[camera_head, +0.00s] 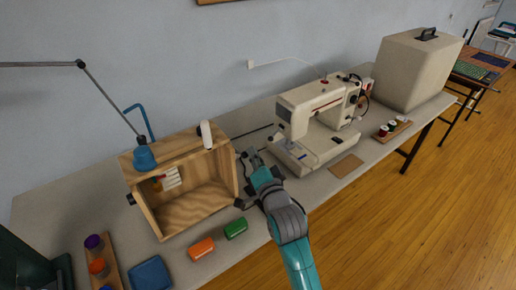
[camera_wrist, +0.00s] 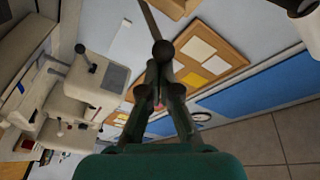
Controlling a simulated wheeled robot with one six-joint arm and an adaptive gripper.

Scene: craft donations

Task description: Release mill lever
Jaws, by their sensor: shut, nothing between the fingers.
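A wooden box (camera_head: 189,221) with an open front stands on the table, left of centre in the head view. I cannot identify the mill lever for certain. A thin dark rod (camera_head: 256,130) shows behind my gripper, right of the box. In the wrist view a thin rod (camera_wrist: 150,18) ends at a dark round knob (camera_wrist: 163,48) by my fingertips. My gripper (camera_head: 247,156) is beside the box's right side, between it and the sewing machine. In the wrist view my gripper (camera_wrist: 158,72) has its fingers together, with nothing seen held between them. I cannot tell whether they touch the knob.
A cream sewing machine (camera_head: 326,101) stands close on the right, with a large beige case (camera_head: 414,68) behind it. A blue lamp head (camera_head: 144,158) and white spool (camera_head: 206,134) are at the box's top. Orange (camera_head: 201,249) and green (camera_head: 235,228) pieces lie in front.

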